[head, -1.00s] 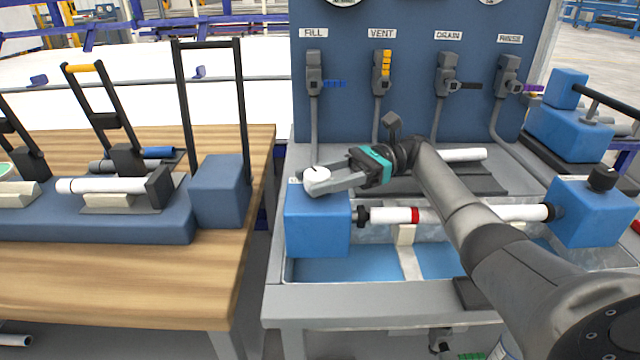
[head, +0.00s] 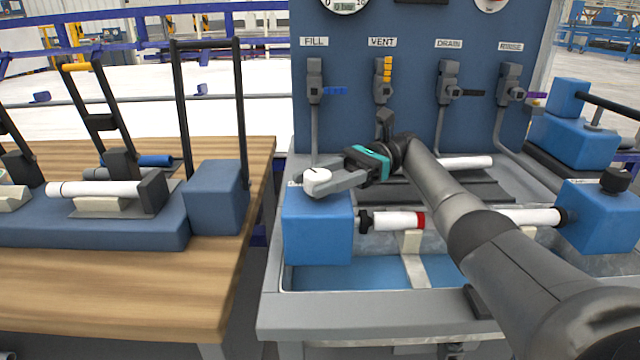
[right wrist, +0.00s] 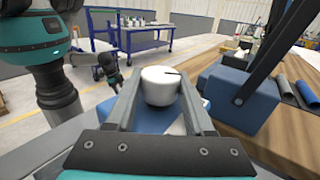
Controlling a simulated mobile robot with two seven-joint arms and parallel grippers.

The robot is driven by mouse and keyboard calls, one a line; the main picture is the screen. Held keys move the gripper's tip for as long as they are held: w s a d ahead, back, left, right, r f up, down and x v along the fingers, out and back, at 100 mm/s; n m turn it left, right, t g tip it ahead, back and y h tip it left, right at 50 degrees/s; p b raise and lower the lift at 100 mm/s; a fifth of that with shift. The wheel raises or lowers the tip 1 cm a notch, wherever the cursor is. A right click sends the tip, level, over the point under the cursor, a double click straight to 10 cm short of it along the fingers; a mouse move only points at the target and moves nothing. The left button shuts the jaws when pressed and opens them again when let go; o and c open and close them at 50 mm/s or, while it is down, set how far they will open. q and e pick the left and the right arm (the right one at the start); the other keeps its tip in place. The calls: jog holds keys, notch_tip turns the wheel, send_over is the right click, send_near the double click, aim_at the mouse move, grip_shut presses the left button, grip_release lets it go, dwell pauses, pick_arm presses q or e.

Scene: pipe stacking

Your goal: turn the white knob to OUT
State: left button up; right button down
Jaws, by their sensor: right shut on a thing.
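The white knob (head: 317,181) sits on top of the blue block (head: 318,228) at the left end of the tank. It is a short round cylinder with a dark pointer line on its top. In the right wrist view the knob (right wrist: 160,86) stands between the two grey fingers. My right gripper (head: 322,184) is shut on the knob, reaching in from the right. A small label beside the knob is mostly hidden by the gripper, so its wording cannot be read. My left gripper is not in the head view.
A white pipe with a red band (head: 395,221) lies just right of the blue block. The blue panel (head: 415,120) behind carries valves labelled FILL, VENT, DRAIN and RINSE. A wooden bench (head: 110,290) with pipe fixtures stands at the left, across a gap.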

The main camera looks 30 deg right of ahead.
jog(key=shift+a+f, duration=0.15)
jog(key=c, duration=0.7)
grip_release()
jog(key=shift+o, duration=2.1)
jog(key=shift+r, duration=0.2)
